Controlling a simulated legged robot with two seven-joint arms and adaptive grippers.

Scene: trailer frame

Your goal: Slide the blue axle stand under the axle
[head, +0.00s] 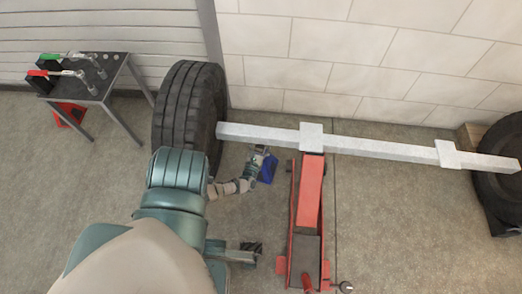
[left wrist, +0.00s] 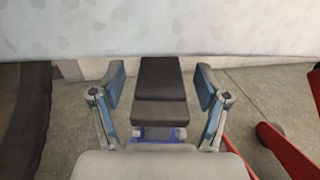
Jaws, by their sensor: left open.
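The blue axle stand (head: 269,170) is on the floor below the pale grey axle (head: 370,146), left of the red jack; my left gripper (head: 260,153) partly covers it in the head view. In the left wrist view, a dark block with blue at its lower end (left wrist: 178,133), apparently the stand, lies between the spread fingers of my left gripper (left wrist: 160,75). The fingers stand apart on both sides, with gaps visible near the tips. The axle (left wrist: 190,28) seems to fill the top of that view. My right gripper is not in view.
The red jack (head: 310,195) stands under the axle pad, close right of the stand. A large tyre (head: 190,105) is on the left, another wheel (head: 500,165) on the right. A tool table (head: 115,68) stands at the back left. Floor right of the jack is clear.

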